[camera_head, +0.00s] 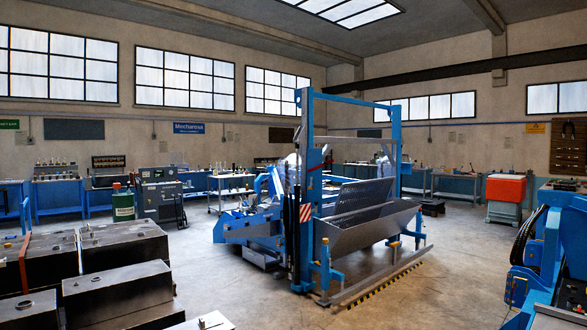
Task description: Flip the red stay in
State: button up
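A blue machine frame (396,150) stands upright in the middle of the room, with a grey metal sieve tray (365,240) in its lower part. A thin, short red piece (318,167) shows at the upper part of the frame's left post, slanting slightly. It is too small to tell whether it is the red stay, or whether it is folded in or out. A red and white striped panel (305,213) is on the same post, lower down. My gripper is not in view.
Dark metal blocks (118,290) stand at the front left. A red-topped cart (505,195) stands at the right. Open concrete floor (440,280) lies right of the machine.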

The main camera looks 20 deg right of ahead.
aim_at(325, 163)
jog(key=z, duration=1.4)
jog(key=i, duration=5.25)
jog(key=u, duration=1.3)
